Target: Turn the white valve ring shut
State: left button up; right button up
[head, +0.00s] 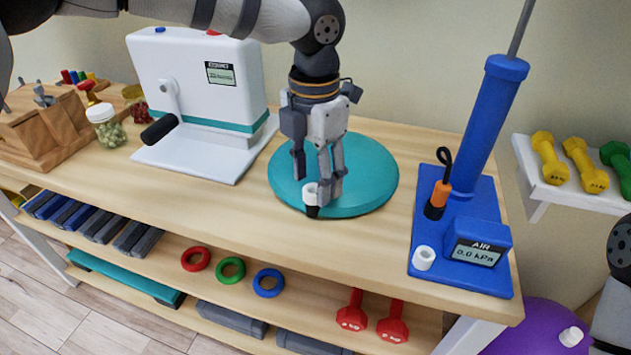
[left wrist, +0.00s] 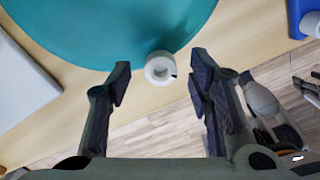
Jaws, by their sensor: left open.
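The white valve ring (head: 310,190) sits at the front edge of a round teal cushion (head: 375,178) on the wooden table. A dark stem shows just below it. My left gripper (head: 318,177) points down over this edge, with its fingers close around the ring in the head view. In the left wrist view, the ring (left wrist: 160,68) lies in the gap between the open fingertips (left wrist: 162,75), with clear space on both sides. I see no finger touching it there.
A blue pump (head: 490,115) with an air gauge (head: 477,252) and another white ring (head: 424,257) stands to the right. A white machine (head: 200,85) with a black handle stands to the left. The lower shelf holds rings and dumbbells.

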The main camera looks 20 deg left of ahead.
pick_arm(q)
jog(key=shift+f, duration=0.85)
jog(key=shift+c, duration=0.2)
grip_shut()
jog(key=shift+r+m, duration=0.2)
jog(key=shift+m, duration=0.3)
jog(key=shift+f+m, duration=0.15)
jog(key=shift+m, duration=0.15)
jog(key=shift+o, duration=0.2)
grip_release()
notch_tip(320, 180, up, 12)
